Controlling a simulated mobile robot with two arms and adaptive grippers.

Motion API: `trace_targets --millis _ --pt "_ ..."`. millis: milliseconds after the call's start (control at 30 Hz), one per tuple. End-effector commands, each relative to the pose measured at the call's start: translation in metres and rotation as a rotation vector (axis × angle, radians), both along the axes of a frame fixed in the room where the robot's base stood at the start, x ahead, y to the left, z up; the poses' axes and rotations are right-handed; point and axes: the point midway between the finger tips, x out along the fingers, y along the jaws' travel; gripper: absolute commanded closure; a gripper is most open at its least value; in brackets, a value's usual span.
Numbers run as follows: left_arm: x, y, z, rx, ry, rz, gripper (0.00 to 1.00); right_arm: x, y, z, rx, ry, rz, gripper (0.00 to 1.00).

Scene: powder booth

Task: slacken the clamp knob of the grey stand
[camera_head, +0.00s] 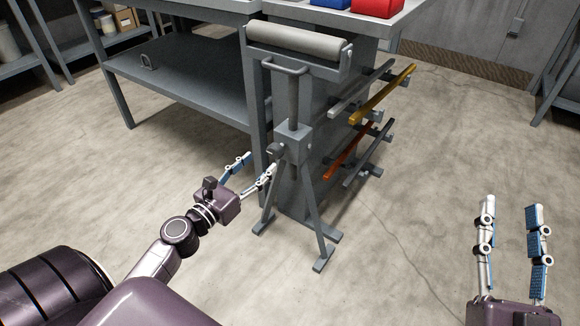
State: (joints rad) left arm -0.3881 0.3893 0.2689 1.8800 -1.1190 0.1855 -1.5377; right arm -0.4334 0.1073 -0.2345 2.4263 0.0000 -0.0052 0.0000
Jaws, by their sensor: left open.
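The grey stand (293,100) stands in the middle of the view, with a pale roller across its top and splayed legs on the floor. A block collar (293,141) sits around its post. The dark clamp knob (274,150) sticks out from the left side of that block. My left gripper (261,161) is open, its blue-padded fingers pointing up and right towards the knob. One fingertip appears just below the knob and the other to its left; whether either touches it I cannot tell. My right gripper (512,203) is open and empty at the lower right, well away from the stand.
A grey workbench (185,83) with a lower shelf stands behind the stand. A rack with several coloured bars, including a yellow bar (383,95) and an orange bar (350,152), projects to the right. Blue and red bins (377,8) sit above.

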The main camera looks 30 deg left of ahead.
Motion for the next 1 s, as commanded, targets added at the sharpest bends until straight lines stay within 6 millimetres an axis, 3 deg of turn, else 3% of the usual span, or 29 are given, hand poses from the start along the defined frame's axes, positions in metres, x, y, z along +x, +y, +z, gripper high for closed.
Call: trace_targets --millis 167,600,1000 --pt "0.013 -0.002 0.001 0.039 -0.003 -0.014 0.49 -0.001 0.0 0.003 0.003 -0.007 0.0 0.6" --pt "0.071 -0.007 0.001 0.032 -0.002 -0.013 0.49 0.003 -0.001 -0.007 -0.011 0.039 -0.003 0.6" --pt "0.078 -0.007 0.0 0.03 -0.001 -0.012 0.49 0.003 -0.001 -0.007 -0.011 0.04 -0.003 0.6"
